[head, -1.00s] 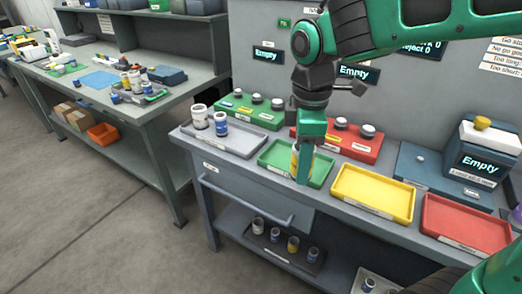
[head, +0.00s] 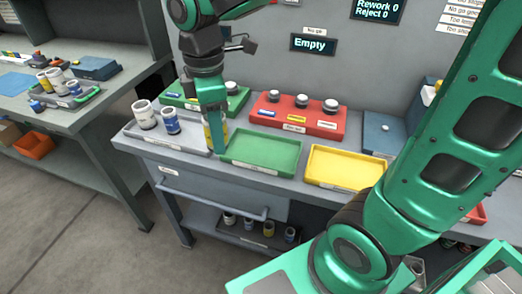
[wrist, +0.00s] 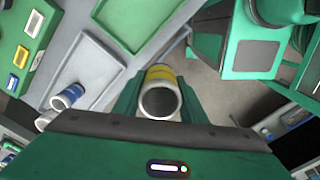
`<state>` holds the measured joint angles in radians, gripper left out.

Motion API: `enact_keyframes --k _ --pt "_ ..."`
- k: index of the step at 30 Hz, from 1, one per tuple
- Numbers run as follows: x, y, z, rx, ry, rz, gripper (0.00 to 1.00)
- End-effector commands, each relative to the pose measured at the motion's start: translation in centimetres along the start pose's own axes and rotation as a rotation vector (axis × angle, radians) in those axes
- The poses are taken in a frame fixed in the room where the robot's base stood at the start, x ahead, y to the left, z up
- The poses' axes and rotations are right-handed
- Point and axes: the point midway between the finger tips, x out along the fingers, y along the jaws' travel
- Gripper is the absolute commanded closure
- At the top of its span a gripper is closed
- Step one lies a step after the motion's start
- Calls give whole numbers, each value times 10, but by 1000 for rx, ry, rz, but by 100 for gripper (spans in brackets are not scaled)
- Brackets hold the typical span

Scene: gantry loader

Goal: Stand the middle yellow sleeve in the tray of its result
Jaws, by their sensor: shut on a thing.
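My gripper (head: 214,142) is shut on a white sleeve with a yellow band (wrist: 158,74). In the wrist view its open end faces the camera between the fingers; in the head view a finger hides most of it. It appears upright, by the right end of the grey tray (head: 188,145) and the left edge of the green tray (head: 262,152). I cannot tell whether it touches anything below. The yellow tray (head: 345,168) is empty, right of the green one. The red tray (head: 478,213) is mostly hidden behind my arm.
Two sleeves, one white (head: 145,116) and one blue-banded (head: 171,122), stand in the grey tray's left part. Behind are a green rack (head: 238,100) and a red rack (head: 300,118) with grey-topped pieces. The shelf below holds more sleeves (head: 268,229).

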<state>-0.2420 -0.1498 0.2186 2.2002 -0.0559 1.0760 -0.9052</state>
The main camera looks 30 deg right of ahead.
Motion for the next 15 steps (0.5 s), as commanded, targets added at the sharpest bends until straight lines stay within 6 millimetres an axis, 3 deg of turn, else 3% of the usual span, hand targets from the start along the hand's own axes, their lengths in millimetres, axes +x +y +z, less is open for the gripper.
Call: enact_keyframes --k 5,15 --pt "7 8 7 1 0 0 100" --pt "46 53 54 2 -1 -3 100"
